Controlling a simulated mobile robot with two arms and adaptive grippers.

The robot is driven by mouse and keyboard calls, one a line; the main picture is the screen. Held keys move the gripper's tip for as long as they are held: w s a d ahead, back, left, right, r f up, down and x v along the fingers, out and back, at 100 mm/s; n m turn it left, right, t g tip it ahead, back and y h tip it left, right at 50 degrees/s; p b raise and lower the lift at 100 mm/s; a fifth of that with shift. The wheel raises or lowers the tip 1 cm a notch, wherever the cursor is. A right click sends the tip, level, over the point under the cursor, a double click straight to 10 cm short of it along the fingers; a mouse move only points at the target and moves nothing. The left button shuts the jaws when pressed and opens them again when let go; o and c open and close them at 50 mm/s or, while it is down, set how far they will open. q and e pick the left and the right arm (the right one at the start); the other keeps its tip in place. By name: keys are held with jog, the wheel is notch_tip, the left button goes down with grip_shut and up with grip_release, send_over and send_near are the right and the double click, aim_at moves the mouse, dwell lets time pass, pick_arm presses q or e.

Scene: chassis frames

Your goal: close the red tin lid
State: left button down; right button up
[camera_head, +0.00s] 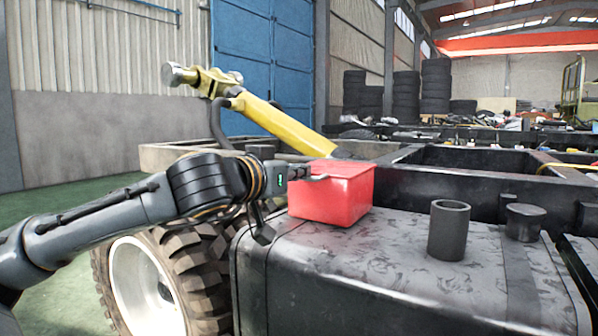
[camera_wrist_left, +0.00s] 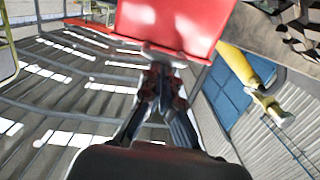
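The red tin (camera_head: 332,200) stands upright on the black tank. Its top (camera_head: 345,168) looks like a flat, slightly darker red face; I cannot tell how far the lid is closed. My left gripper (camera_head: 318,178) comes in from the left, at the tin's upper left edge. In the left wrist view, the left gripper's fingers (camera_wrist_left: 162,75) are drawn together just below a red panel (camera_wrist_left: 175,22) of the tin or its lid. Nothing is clearly seen between the fingertips, and contact with the red edge is hard to judge. My right gripper is not in view.
The black tank (camera_head: 370,265) carries an upright dark pipe (camera_head: 448,230) and a short cap (camera_head: 525,222) right of the tin. A yellow bar (camera_head: 275,125) slopes behind it. A large tyre (camera_head: 190,275) sits below my left arm. The black chassis frame (camera_head: 480,160) extends behind.

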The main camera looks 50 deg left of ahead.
pick_arm(q)
jog(key=shift+w+d+f, duration=0.1)
jog(key=shift+d+f, duration=0.1)
jog(key=shift+f, duration=0.9)
notch_tip(320, 180, up, 6)
jog(key=s+p, duration=0.2)
jog(key=p, duration=0.2)
jog(key=s+d+f+b, duration=0.1)
jog(key=s+f+b, duration=0.1)
jog(key=s+f, duration=0.3)
jog(key=shift+b+v, duration=0.3)
jog(key=shift+v, duration=0.95)
jog(key=shift+d+f, duration=0.1)
jog(key=shift+f, duration=0.1)
